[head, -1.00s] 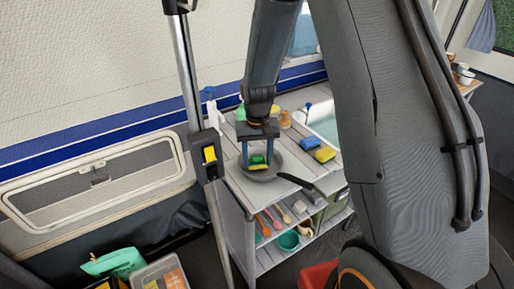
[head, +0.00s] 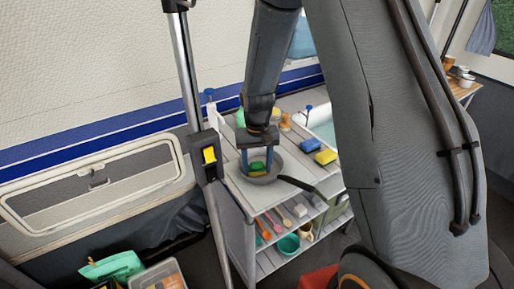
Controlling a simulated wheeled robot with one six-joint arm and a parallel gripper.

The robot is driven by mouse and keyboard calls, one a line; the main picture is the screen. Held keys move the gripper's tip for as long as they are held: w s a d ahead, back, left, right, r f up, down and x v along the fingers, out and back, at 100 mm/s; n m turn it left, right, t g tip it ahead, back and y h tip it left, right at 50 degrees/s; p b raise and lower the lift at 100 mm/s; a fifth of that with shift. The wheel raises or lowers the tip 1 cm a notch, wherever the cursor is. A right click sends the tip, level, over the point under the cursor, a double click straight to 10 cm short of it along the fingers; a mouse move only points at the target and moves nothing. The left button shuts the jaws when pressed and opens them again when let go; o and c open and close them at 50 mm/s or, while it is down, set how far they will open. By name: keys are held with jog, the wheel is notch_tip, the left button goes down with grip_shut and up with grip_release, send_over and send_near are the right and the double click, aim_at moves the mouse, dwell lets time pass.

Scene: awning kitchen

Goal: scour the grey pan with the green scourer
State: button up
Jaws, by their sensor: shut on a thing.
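The grey pan (head: 276,176) lies on the top of the grey slatted kitchen unit, its dark handle (head: 300,185) pointing to the lower right. The green scourer (head: 257,167) is between the fingers of my gripper (head: 258,168). My gripper points down from above and is shut on the scourer, inside the pan's rim. The scourer's underside is hidden, so I cannot tell whether it touches the pan floor.
A blue sponge (head: 310,145) and a yellow sponge (head: 325,157) lie right of the pan, by a pale basin (head: 325,130). A lower shelf holds utensils and a teal bowl (head: 289,244). An awning pole (head: 190,80) stands left of the unit.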

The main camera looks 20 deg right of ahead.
jog(key=shift+d+r+p, duration=0.1)
jog(key=shift+r+p, duration=2.25)
jog(key=shift+r, duration=1.7)
